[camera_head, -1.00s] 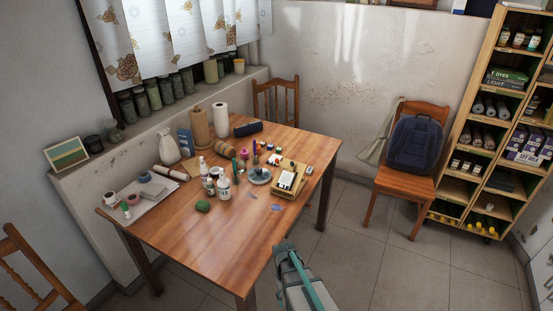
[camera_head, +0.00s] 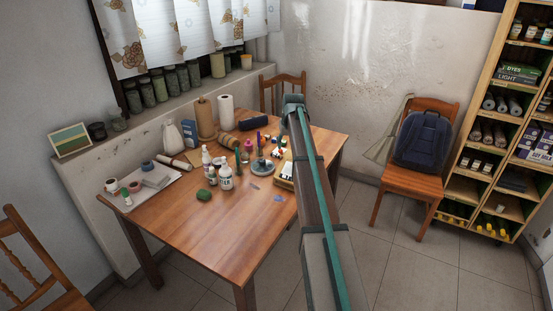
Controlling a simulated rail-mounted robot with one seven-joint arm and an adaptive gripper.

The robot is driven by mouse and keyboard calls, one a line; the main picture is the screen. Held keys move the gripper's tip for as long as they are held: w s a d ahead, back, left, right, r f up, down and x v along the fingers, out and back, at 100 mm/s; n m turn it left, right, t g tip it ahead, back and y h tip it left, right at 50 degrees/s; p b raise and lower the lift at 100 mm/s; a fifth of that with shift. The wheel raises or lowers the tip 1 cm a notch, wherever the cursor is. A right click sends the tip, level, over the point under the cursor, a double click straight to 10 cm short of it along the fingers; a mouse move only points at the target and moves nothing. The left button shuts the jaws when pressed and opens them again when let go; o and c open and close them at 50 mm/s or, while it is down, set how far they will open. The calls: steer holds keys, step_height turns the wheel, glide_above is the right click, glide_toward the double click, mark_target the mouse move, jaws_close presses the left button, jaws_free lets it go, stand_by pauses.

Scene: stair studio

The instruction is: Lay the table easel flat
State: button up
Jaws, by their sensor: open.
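The table easel (camera_head: 285,184) is a small light-wood frame with a white sheet on it. It is on the right part of the wooden table (camera_head: 215,235). My arm crosses in front of it, so only its left part shows and I cannot tell its tilt. My gripper's fingers cannot be made out; only arm links show, reaching up over the table's right side.
White bottles (camera_head: 225,177), a green lump (camera_head: 203,195), a dark round dish (camera_head: 262,167) and paper rolls (camera_head: 226,116) crowd the table. The table's front is mostly clear. A chair with a blue backpack (camera_head: 423,140) stands at right, beside shelves (camera_head: 485,150).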

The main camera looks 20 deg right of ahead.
mark_target(281, 151)
steer(key=shift+t, duration=0.3)
steer(key=w+f, duration=0.2)
steer(key=w+f+p, duration=0.1)
steer(key=w+f, duration=0.1)
steer(key=f, duration=0.1)
steer(key=w+f+p, duration=0.1)
steer(key=w+f, duration=0.1)
steer(key=shift+w+d+f, duration=0.15)
steer(key=shift+w+d, duration=0.15)
steer(key=shift+w, duration=0.1)
jaws_close()
